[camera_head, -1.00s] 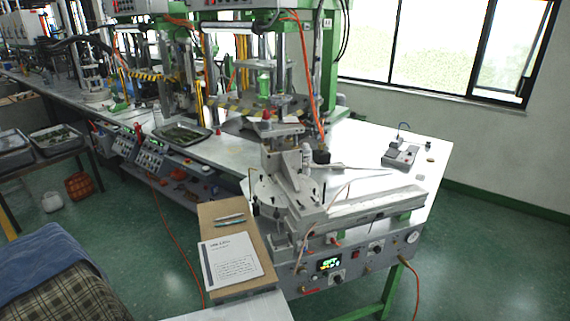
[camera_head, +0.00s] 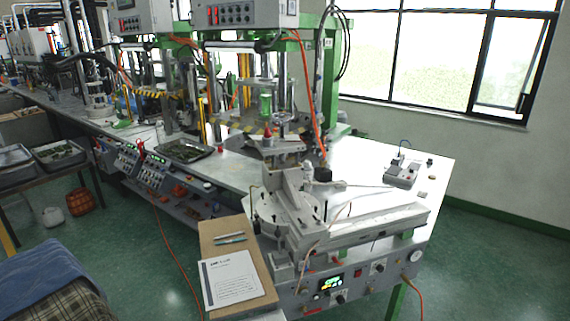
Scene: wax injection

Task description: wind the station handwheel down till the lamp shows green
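The wax injection station (camera_head: 340,222) stands at the near end of the long bench, with a pale slide and a round plate under a press column. A small wheel-like disc (camera_head: 283,119) sits on the press column; I cannot tell for certain that it is the handwheel. A small red part (camera_head: 267,131) shows beside the column, below a green cylinder (camera_head: 265,104). I cannot tell whether either is the lamp. The front panel has a display (camera_head: 331,284) with lit green and yellowish digits. Neither of my grippers is in view.
A clipboard with a printed sheet (camera_head: 232,279) and pens lies left of the station. A small grey device (camera_head: 401,173) stands on the bench at right. A tray (camera_head: 184,150) lies further back. An orange hose (camera_head: 418,294) hangs at the front right. Green floor is open at right.

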